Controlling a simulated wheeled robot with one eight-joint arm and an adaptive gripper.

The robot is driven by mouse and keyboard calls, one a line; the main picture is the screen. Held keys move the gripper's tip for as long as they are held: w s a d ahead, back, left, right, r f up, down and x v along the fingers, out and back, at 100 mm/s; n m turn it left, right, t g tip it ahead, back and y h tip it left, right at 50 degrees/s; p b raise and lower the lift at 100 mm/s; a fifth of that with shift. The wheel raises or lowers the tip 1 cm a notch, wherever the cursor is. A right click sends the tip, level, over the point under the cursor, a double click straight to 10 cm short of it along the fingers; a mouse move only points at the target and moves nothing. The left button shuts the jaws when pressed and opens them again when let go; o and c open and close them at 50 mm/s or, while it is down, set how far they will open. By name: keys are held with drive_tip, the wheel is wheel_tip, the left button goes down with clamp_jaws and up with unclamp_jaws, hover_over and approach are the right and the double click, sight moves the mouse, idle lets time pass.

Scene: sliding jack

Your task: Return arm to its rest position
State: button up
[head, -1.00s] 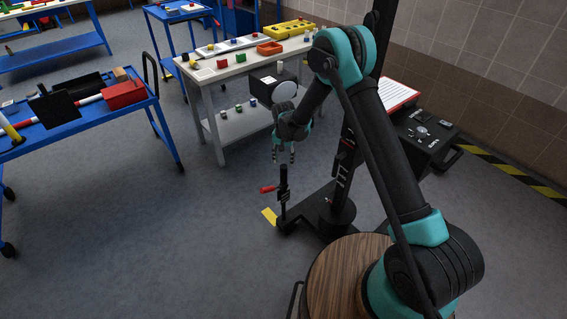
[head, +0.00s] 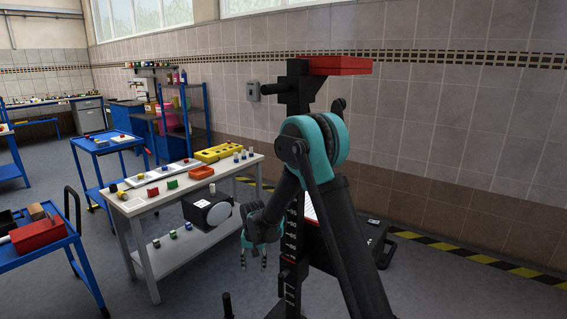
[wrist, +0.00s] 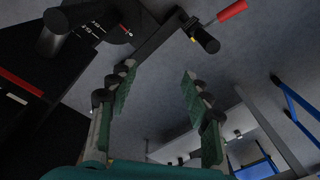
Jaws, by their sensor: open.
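My gripper (head: 254,258) hangs open and empty at the end of my teal and black arm (head: 330,205), left of the sliding jack. In the wrist view my gripper (wrist: 155,95) also shows open, with bare floor between its green pads. The sliding jack (head: 292,215) is a black upright column with white scale marks and a red-topped head. In the wrist view a black bar with a red handle (wrist: 232,10) lies beyond the fingertips, apart from them. The jack's lower part is cut off in the head view.
A blue cart with a red box (head: 38,235) is at far left. The tiled wall is behind; floor lies between cart and table.

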drive_tip(key=shift+t, duration=0.5)
drive_tip(key=s+d+r, duration=0.1)
drive_tip(key=d+r, duration=0.1)
drive_tip(key=d, duration=0.1)
drive_tip(key=s+d+r, duration=0.1)
drive_tip(key=d+r, duration=0.2)
drive_tip(key=d, duration=0.1)
drive_tip(key=s+d+r, duration=0.2)
drive_tip(key=d, duration=0.2)
drive_tip(key=shift+d+r, duration=0.15)
drive_tip(key=shift+r, duration=0.25)
drive_tip(key=s+d+r+t, duration=0.2)
drive_tip(key=s+d+r, duration=0.1)
drive_tip(key=s+d, duration=1.6)
drive_tip(key=s, duration=0.3)
drive_tip(key=shift+d, duration=0.15)
